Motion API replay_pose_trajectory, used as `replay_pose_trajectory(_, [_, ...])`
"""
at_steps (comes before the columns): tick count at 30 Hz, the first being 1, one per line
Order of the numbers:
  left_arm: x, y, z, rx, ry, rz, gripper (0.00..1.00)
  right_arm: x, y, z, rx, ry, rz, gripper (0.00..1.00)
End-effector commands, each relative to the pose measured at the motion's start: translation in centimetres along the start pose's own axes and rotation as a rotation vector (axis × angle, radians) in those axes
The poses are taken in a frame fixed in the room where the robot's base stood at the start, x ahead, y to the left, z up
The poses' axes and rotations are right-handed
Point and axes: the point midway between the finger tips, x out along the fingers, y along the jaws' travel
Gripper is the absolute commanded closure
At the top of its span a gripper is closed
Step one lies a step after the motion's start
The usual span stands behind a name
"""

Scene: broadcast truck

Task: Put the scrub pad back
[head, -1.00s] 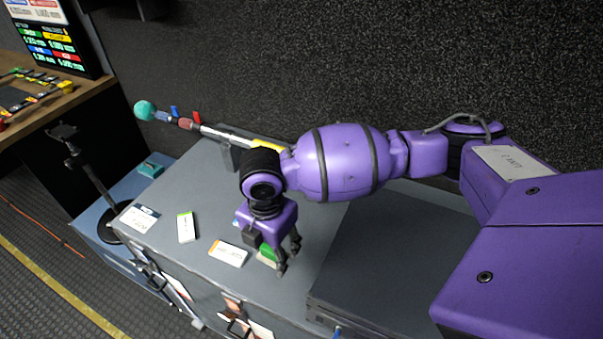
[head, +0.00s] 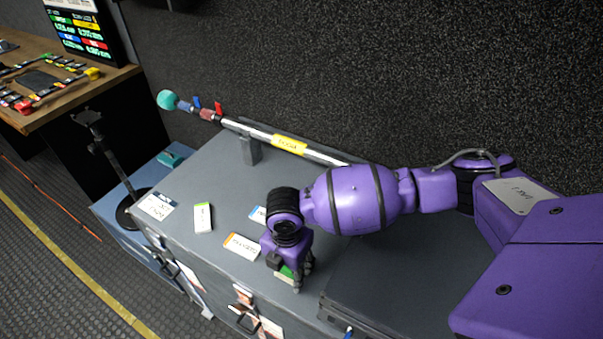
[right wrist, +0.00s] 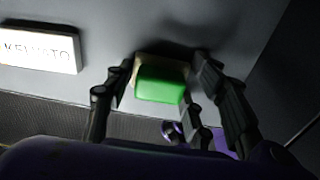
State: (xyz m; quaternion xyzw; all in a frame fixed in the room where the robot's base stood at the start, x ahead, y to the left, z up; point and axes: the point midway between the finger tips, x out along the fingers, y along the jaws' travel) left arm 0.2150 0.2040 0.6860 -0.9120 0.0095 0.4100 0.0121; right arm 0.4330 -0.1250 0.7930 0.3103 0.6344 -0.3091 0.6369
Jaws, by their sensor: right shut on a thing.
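The scrub pad, a small block with a green face and a pale cream layer, is between the fingers of my right gripper (head: 293,280). In the right wrist view the pad (right wrist: 160,86) sits between the fingers of the right gripper (right wrist: 163,80), which is shut on it. In the head view only a bit of the pad's green and pale side (head: 286,272) shows under the purple wrist. The gripper is low over the grey case top (head: 190,178), near its front edge. I cannot tell whether the pad touches the case. My left gripper is not in view.
White labelled blocks stand on the case: one with orange (head: 242,247), one with green (head: 203,217), one with blue (head: 258,215). A label card (head: 156,205) lies at the left corner. A pole with a yellow tag (head: 290,144) runs along the back. A dark case (head: 385,290) is at right.

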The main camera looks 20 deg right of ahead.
Motion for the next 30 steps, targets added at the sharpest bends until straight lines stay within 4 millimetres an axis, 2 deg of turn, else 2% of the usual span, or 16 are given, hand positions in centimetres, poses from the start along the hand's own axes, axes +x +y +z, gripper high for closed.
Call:
replay_pose_trajectory(7, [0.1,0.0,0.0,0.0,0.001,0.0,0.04,0.2,0.1,0.1,0.0,-0.002,0.002,0.83])
replay_pose_trajectory(8, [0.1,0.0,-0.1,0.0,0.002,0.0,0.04,0.2,0.2,0.1,0.0,-0.002,0.003,0.47])
replay_pose_trajectory(12, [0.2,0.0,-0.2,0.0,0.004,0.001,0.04,0.1,0.2,0.1,0.0,-0.002,0.003,0.31])
replay_pose_trajectory(23, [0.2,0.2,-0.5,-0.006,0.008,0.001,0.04,-0.3,0.2,0.1,0.0,-0.003,0.004,0.31])
replay_pose_trajectory(26, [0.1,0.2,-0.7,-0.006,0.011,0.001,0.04,-1.4,0.2,0.1,0.001,-0.003,0.005,0.31])
replay_pose_trajectory(30, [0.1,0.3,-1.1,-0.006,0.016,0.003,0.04,-4.3,0.3,0.2,0.0,-0.005,0.008,0.31])
